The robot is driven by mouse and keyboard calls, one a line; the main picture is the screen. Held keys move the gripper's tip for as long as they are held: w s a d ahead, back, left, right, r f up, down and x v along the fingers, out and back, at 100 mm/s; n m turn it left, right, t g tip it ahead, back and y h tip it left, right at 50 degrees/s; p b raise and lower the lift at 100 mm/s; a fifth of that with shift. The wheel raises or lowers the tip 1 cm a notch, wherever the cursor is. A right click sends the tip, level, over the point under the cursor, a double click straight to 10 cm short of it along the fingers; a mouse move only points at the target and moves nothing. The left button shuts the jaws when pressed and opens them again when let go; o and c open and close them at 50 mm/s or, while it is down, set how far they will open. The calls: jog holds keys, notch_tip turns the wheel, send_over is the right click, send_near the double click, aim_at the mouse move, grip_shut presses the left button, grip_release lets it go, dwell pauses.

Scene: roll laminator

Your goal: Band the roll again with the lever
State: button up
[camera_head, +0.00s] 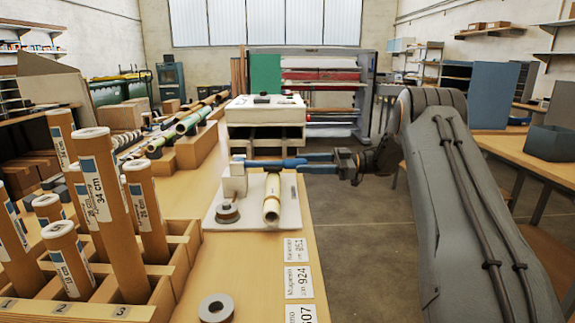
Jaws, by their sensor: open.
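A white banding device (236,182) stands on a white base plate (291,212) on the wooden table. A blue lever (272,163) reaches right from the top of the device, roughly level. A cream roll (271,202) lies on the plate, its open end toward me, below the lever. A dark ring-shaped spool (228,212) sits on the plate left of the roll. My gripper (309,163) is open at the lever's right end, reaching in from the right. I cannot tell whether its fingers touch the lever.
A wooden rack (187,257) with several labelled tubes stands front left. A grey tape ring (216,307) and paper labels (298,283) lie at the table's front and right edge. A white box-like unit (265,115) stands behind the device. Open floor lies to the right.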

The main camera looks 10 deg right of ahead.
aim_at(283, 164)
jog(key=a+p, duration=0.1)
jog(key=a, duration=0.2)
jog(key=w+a, duration=0.1)
jog(key=a, duration=0.3)
jog(key=shift+w+a+p, duration=0.1)
jog(key=shift+w+p, duration=0.1)
jog(key=shift+p, duration=0.2)
grip_shut()
